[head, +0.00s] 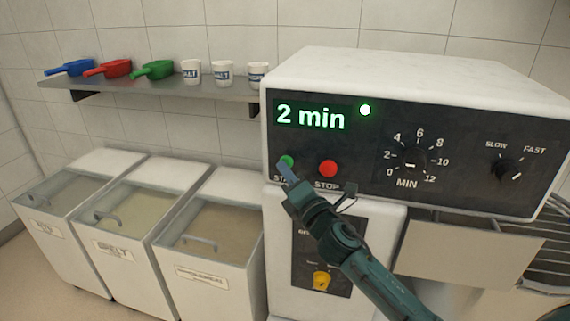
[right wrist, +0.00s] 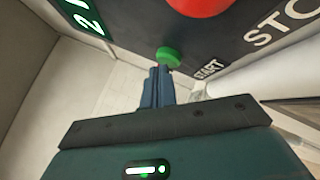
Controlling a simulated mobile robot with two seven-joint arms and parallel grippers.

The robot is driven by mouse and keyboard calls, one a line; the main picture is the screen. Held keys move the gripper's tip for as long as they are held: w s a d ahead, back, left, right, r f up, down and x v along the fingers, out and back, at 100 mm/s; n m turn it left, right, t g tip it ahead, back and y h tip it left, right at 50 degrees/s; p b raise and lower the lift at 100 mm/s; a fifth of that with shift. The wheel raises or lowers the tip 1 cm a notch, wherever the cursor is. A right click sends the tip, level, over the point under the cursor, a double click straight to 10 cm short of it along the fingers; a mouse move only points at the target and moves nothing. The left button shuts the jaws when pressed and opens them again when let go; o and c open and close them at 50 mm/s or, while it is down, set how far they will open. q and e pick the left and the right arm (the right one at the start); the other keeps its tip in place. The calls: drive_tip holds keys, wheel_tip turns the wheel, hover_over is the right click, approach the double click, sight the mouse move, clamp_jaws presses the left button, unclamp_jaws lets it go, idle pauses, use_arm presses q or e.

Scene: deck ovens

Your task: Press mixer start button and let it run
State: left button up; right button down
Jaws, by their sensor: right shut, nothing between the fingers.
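The mixer's black control panel (head: 380,118) shows "2 min" (head: 311,117) in green, with a lit green-white lamp (head: 365,110) beside it. The green start button (head: 287,160) is at the panel's lower left, partly covered by my fingers. My right gripper (head: 287,172) is shut and empty, its tips at the start button. In the right wrist view the fingertips (right wrist: 158,72) are just below the green button (right wrist: 168,56); I cannot tell whether they touch it. The red stop button (head: 328,168) is right of it. The timer dial (head: 412,159) points near 2. My left gripper is not in view.
A speed knob (head: 508,170) marked slow and fast is at the panel's right. A yellow knob (head: 321,280) sits on a lower panel. Several bins, including one bin (head: 212,262), stand left. A wall shelf (head: 150,90) holds coloured scoops and salt cups.

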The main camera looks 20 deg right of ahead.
drive_tip(key=shift+s+a, duration=0.4)
drive_tip(key=shift+s, duration=0.2)
drive_tip(key=s+a, duration=0.2)
drive_tip(key=s, duration=0.2)
drive_tip(key=shift+s+a+p, duration=0.1)
drive_tip(key=shift+a+p, duration=0.25)
drive_tip(key=shift+a, duration=0.05)
idle(0.4)
drive_tip(key=s+a+f+m+g, duration=0.1)
drive_tip(key=s+f+m+g, duration=0.8)
drive_tip(key=s+f+m, duration=1.4)
wheel_tip(320, 180, down, 4)
drive_tip(key=shift+s+a+g+p, duration=0.15)
drive_tip(key=shift+a+g+p, duration=0.15)
drive_tip(key=shift+p, duration=0.05)
idle(2.6)
